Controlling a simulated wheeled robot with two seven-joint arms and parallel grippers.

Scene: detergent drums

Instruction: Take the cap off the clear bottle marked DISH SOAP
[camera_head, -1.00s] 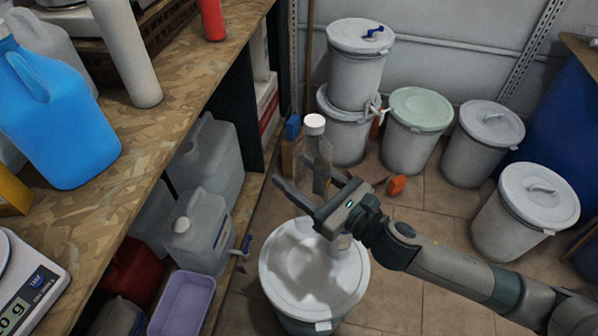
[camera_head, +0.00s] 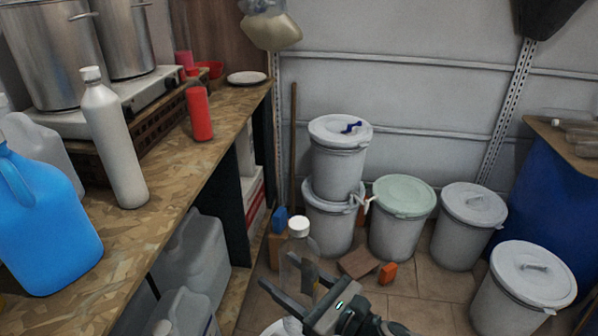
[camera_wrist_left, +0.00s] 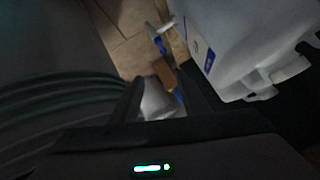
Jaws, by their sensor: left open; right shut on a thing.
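The clear bottle (camera_head: 292,270) stands roughly upright in the lower middle of the head view. Its white cap (camera_head: 299,226) is on its neck. No lettering on it can be read from here. My right gripper (camera_head: 280,270) is shut on the bottle's body below the cap, with a finger on each side. The bottle's lower part is hidden by the gripper and the frame edge. My left gripper (camera_wrist_left: 160,88) shows only in the left wrist view, open. A pale shape lies beyond its fingers, too dark to identify; the bottle cannot be made out there.
A workbench (camera_head: 165,225) runs along the left with a blue jug (camera_head: 45,235) and a white bottle (camera_head: 113,140). Grey canisters (camera_head: 190,255) stand beneath. Several lidded drums (camera_head: 404,225) line the back. A canister (camera_wrist_left: 240,35) is close in the left wrist view.

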